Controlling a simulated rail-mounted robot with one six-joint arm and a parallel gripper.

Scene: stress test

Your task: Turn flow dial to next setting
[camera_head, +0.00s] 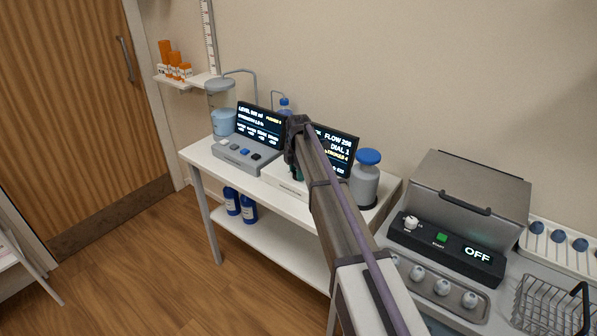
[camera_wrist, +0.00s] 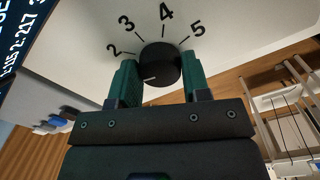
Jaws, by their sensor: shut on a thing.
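The flow dial (camera_wrist: 160,63) is a round black knob on a pale panel with the numbers 2, 3, 4 and 5 around it. A white mark on it points to the lower left, below the 2. My gripper (camera_wrist: 160,76) has its teal fingers on either side of the knob, shut on it. In the head view my gripper (camera_head: 297,172) is low over the dial's white unit (camera_head: 289,184), and the arm hides the dial. The screen (camera_head: 341,148) behind reads "FLOW 200" and "DIAL 1"; its left part is hidden.
Left of the unit stands a grey control box (camera_head: 245,153) with a second screen (camera_head: 259,124) and a clear container (camera_head: 221,117). A blue-capped grey bottle (camera_head: 366,182) stands close on the right. A lidded machine (camera_head: 470,205) reading "OFF" is further right.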

